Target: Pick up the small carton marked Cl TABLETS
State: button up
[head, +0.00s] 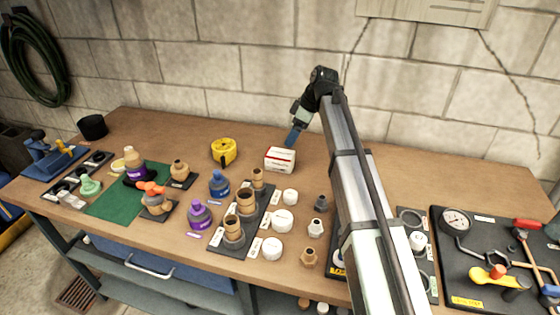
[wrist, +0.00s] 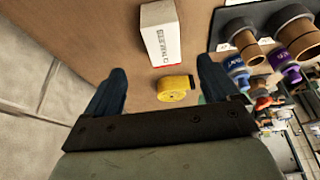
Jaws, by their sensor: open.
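The small carton (head: 280,159) is white with a red edge and dark lettering. It lies on the brown workbench (head: 180,138), near the back and right of a yellow tape measure. In the wrist view the carton (wrist: 160,36) is at the top, ahead of the fingers, with print on its side that is too small to read surely. My gripper (head: 292,137) is just above and beside the carton's right end in the head view. In the wrist view my gripper (wrist: 160,82) has its two dark blue fingers wide apart with nothing between them. No contact with the carton shows.
The yellow tape measure (wrist: 177,88) lies near the carton; it also shows in the head view (head: 224,151). Pipe fittings on a dark tray (head: 229,246), blue and purple bottles (head: 200,214) and white caps (head: 281,220) stand in front. A block wall (head: 230,60) rises behind the bench.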

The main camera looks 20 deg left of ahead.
aim_at(283, 153)
jog(key=x, duration=0.7)
jog(key=shift+a+f, duration=0.1)
jog(key=shift+f, duration=0.25)
jog(key=shift+s+x, duration=0.2)
jog(key=shift+x, duration=2.4)
jog(key=shift+c, duration=0.2)
jog(key=c, duration=1)
jog(key=shift+r, duration=0.1)
jog(key=shift+c, duration=0.2)
